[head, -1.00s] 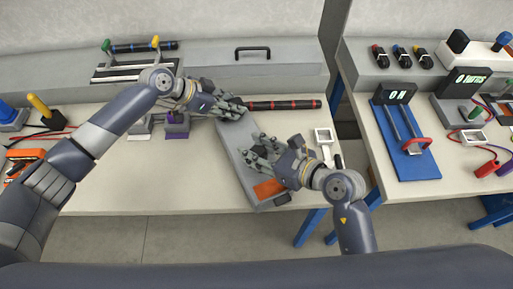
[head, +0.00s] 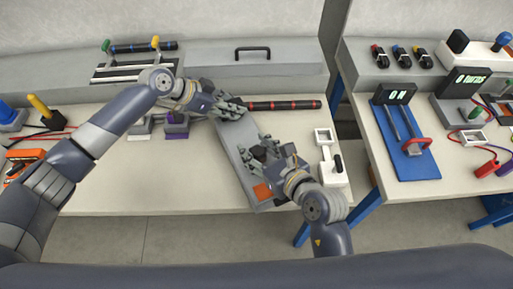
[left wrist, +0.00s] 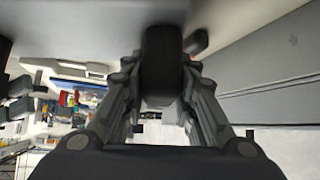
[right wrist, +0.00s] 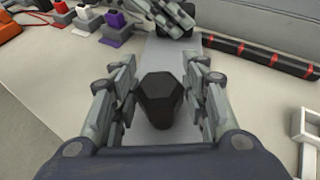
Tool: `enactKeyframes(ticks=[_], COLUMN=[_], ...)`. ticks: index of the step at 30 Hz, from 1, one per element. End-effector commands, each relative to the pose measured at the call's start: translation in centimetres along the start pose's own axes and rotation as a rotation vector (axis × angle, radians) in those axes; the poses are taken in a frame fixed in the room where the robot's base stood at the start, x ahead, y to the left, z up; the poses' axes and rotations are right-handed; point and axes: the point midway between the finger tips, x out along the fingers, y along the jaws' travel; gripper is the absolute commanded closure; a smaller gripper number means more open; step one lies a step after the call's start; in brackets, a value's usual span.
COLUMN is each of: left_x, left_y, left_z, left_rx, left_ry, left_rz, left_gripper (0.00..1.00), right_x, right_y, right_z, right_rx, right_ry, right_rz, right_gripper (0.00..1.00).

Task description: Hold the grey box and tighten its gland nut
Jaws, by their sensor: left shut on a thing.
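The long grey box (head: 238,140) lies slantwise on the table, with an orange patch (head: 262,191) at its near end. My left gripper (head: 232,107) is at its far end, shut on a black piece (left wrist: 163,60) seen between its fingers; which part this is, I cannot tell. A black hexagonal nut (right wrist: 160,99) stands over the box's near half, and in the head view it is partly hidden by fingers (head: 258,154). My right gripper (right wrist: 160,95) is open, one finger on each side of the nut, with visible gaps.
A black-and-red rod (head: 285,105) lies right of my left gripper. A white switch unit (head: 330,172) stands right of my right gripper. Purple and white blocks (head: 176,128) stand left of the box. The right table holds a blue board (head: 412,150).

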Motion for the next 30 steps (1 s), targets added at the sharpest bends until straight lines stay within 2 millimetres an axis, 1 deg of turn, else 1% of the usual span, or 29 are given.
enactKeyframes(ticks=[9, 12, 14, 21, 24, 27, 30], left_x=[0.1, 0.1, 0.1, 0.1, 0.1, 0.1, 0.1], left_y=[0.1, 0.1, 0.1, 0.1, 0.1, 0.1, 0.1], left_z=[0.1, 0.1, 0.1, 0.1, 0.1, 0.1, 0.1], left_rx=[-0.001, -0.002, -0.002, -0.002, -0.001, -0.001, -0.001], left_ry=[-0.001, -0.001, -0.001, -0.002, -0.002, -0.002, -0.002], left_rz=[0.003, 0.002, 0.002, 0.002, 0.002, 0.002, 0.002], left_gripper=[0.93, 0.93, 0.93, 0.93, 0.93, 0.93, 0.93], right_x=[0.0, -0.4, -1.0, -4.8, -6.2, -7.1, -7.5], right_y=[0.0, 0.0, 0.0, 0.0, 0.0, 0.1, 0.1], right_z=[0.1, 0.1, 0.0, -0.1, -0.1, -0.1, 0.0], right_rx=[0.000, 0.000, 0.000, -0.001, 0.000, 0.000, -0.001], right_ry=[-0.002, -0.002, -0.001, 0.000, 0.000, 0.000, -0.001], right_rz=[0.001, 0.001, 0.001, 0.000, 0.001, 0.001, 0.001], right_gripper=[0.45, 0.45, 0.45, 0.45, 0.45, 0.45, 0.45])
